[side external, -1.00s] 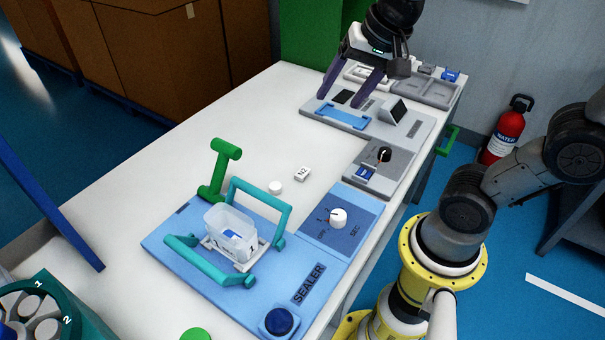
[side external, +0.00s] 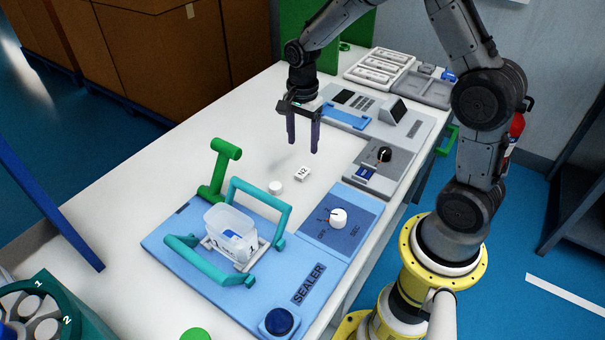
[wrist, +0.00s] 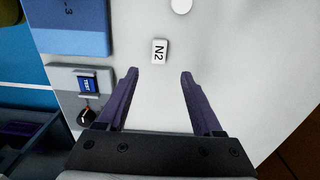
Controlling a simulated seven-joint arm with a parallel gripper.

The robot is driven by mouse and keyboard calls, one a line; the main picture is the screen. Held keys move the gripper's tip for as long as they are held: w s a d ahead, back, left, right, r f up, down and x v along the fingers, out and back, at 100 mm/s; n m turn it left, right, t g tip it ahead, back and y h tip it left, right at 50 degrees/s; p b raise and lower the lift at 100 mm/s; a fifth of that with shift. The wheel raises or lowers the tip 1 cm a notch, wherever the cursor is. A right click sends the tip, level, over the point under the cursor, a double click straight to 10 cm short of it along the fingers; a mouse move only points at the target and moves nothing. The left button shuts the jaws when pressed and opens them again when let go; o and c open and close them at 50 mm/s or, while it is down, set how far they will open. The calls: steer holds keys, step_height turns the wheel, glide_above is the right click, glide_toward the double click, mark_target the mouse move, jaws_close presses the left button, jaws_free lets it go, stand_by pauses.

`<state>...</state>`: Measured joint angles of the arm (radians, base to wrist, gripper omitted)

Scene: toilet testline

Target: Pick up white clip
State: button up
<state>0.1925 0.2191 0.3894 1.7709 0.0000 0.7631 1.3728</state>
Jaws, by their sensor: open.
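A small white block marked N2 (side external: 303,174), which looks like the white clip, lies flat on the white table (side external: 215,125). It also shows in the wrist view (wrist: 159,52), just beyond the fingertips and between their lines. My gripper (side external: 303,147) is open and empty, pointing down above the table, a little to the far side of the clip. In the wrist view my gripper's two purple fingers (wrist: 159,73) stand apart with bare table between them. Nothing hides the clip.
A round white cap (side external: 275,187) lies near the clip. The blue sealer (side external: 185,250) with teal handles and a clear container (side external: 230,232) stands in front. A grey panel with a black knob (side external: 384,154) is to the right.

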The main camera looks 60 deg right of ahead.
mark_target(303, 172)
steer(key=f, duration=0.9)
steer(key=shift+s+a, duration=0.1)
steer(key=shift+a, duration=0.1)
jaws_close()
